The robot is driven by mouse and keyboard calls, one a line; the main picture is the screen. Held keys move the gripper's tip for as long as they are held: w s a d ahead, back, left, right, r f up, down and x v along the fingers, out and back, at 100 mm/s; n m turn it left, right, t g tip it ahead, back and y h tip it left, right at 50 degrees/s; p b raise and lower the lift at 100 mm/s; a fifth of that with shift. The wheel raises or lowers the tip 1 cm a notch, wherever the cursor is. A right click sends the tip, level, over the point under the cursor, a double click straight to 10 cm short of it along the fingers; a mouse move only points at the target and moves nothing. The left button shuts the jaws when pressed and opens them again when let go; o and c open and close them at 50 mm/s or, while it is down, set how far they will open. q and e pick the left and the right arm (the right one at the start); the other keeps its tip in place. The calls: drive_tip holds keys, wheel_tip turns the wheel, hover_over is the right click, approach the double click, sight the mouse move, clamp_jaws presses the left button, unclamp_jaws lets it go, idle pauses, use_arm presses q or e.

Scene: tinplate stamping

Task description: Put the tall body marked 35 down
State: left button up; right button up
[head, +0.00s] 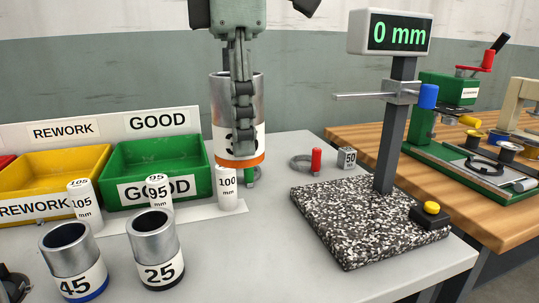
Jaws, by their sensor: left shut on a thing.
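My left gripper (243,125) is shut on a tall silver body (219,100) with a white label and an orange bottom band. Its fingers come down over the front of the body and cover part of the label; a 3 shows and the second digit is hidden. Bodies marked 45 (72,262) and 25 (155,249) stand upright at the front left.
A yellow REWORK bin (50,170) and a green GOOD bin (150,160) stand left. White blocks marked 105 (83,200), 95 (158,192) and 100 (227,187) stand before them. A height gauge reading 0 mm (400,36) has a speckled base (360,225) at right.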

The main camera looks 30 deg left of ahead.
use_arm(q)
drive_tip(key=shift+r, duration=0.3)
use_arm(e)
drive_tip(key=shift+w+f, duration=0.1)
drive_tip(key=shift+f, duration=0.05)
use_arm(q)
wheel_tip(320, 180, down, 18)
drive_tip(key=shift+f+b, duration=0.1)
drive_tip(key=shift+b, duration=0.4)
drive_tip(key=shift+c, duration=0.5)
wheel_tip(320, 180, up, 3)
drive_tip(key=shift+f, duration=0.1)
drive_tip(key=shift+c, duration=0.7)
drive_tip(key=shift+w+r, duration=0.1)
drive_tip(key=shift+r, duration=0.55)
use_arm(e)
drive_tip(key=shift+w+d+r, duration=0.15)
drive_tip(key=shift+r, duration=1.3)
